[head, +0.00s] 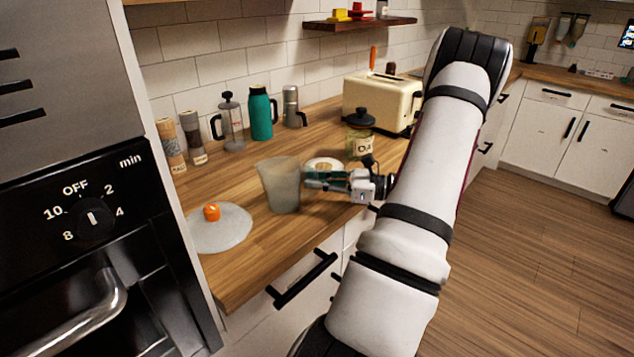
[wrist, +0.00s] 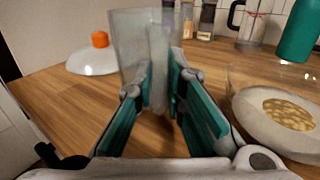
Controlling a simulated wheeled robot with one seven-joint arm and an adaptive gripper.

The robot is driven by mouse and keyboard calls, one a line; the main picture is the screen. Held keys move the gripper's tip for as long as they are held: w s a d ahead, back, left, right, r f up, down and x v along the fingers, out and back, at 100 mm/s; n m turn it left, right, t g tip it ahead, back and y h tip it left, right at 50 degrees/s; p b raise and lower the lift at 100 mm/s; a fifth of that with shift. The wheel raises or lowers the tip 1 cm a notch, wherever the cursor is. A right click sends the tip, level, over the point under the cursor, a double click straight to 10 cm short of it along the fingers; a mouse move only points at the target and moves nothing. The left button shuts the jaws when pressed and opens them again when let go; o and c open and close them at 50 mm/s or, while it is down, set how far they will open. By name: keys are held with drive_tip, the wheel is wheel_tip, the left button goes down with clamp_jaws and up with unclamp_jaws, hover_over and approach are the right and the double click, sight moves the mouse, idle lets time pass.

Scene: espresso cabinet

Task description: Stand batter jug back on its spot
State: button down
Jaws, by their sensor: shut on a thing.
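The batter jug (head: 280,186) is a pale grey, translucent jug, upright at the counter's front part. It also shows in the wrist view (wrist: 130,42), between and beyond my fingers. My gripper (head: 312,180) reaches it from the right in the head view and is shut on its near side, seemingly on the handle (wrist: 158,70). The fingers (wrist: 160,95) have teal pads. Whether the jug's base touches the wooden counter (head: 245,262) is hard to tell.
A glass lid with an orange knob (head: 212,213) lies left of the jug. A bowl with food (wrist: 275,115) is close on the right in the wrist view. An oat jar (head: 360,135), cream toaster (head: 380,102), teal flask (head: 261,115) and French press (head: 232,122) stand behind.

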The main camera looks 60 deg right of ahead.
drive_tip(key=shift+f, duration=0.1)
drive_tip(key=c, duration=1.6)
unclamp_jaws()
drive_tip(key=shift+c, duration=0.2)
drive_tip(key=shift+r, duration=0.2)
drive_tip(key=v, duration=1.2)
drive_tip(key=shift+s, duration=0.1)
